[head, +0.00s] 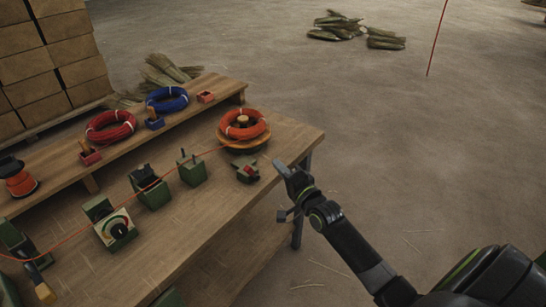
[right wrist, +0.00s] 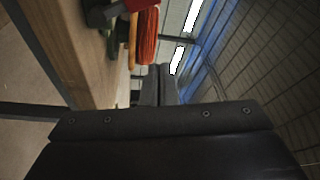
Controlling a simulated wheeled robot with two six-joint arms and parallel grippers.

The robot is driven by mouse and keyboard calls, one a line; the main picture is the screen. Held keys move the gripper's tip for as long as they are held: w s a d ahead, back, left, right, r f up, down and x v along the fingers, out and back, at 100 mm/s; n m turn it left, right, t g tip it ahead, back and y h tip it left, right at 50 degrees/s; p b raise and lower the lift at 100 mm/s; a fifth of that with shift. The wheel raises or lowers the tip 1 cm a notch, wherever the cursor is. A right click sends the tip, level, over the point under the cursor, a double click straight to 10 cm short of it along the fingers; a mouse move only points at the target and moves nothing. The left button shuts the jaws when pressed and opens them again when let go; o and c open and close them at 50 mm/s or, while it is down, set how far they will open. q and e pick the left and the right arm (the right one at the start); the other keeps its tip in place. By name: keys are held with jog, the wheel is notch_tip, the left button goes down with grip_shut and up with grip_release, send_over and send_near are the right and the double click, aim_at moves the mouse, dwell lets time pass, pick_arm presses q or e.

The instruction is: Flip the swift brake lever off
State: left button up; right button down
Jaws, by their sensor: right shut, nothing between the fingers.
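The swift (head: 258,143) is a round wooden disc at the table's right end, carrying an orange wire coil (head: 232,131). The brake is a small green block with a red lever (head: 248,170), just in front of the swift. My right gripper (head: 281,167) is shut and empty, just right of the brake at the table edge; I see no clear contact. In the right wrist view the red lever (right wrist: 136,5) and orange coil (right wrist: 146,38) show at the top, beyond the shut fingers (right wrist: 159,85). My left gripper is not in view.
An orange wire runs from the coil past a green post block (head: 193,173), another green block (head: 152,190) and a dial box (head: 116,228). Red (head: 110,127) and blue (head: 167,99) coils lie on the raised shelf. The floor right of the table is open.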

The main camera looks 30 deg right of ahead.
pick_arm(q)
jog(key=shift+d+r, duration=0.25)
pick_arm(e)
jog(key=shift+s+d+f, duration=0.15)
jog(key=shift+s, duration=0.5)
jog(key=shift+s+d+f, duration=0.15)
jog(key=shift+s+f, duration=0.05)
jog(key=shift+s, duration=0.45)
jog(key=shift+s+d+f, duration=0.15)
jog(key=shift+s, duration=0.5)
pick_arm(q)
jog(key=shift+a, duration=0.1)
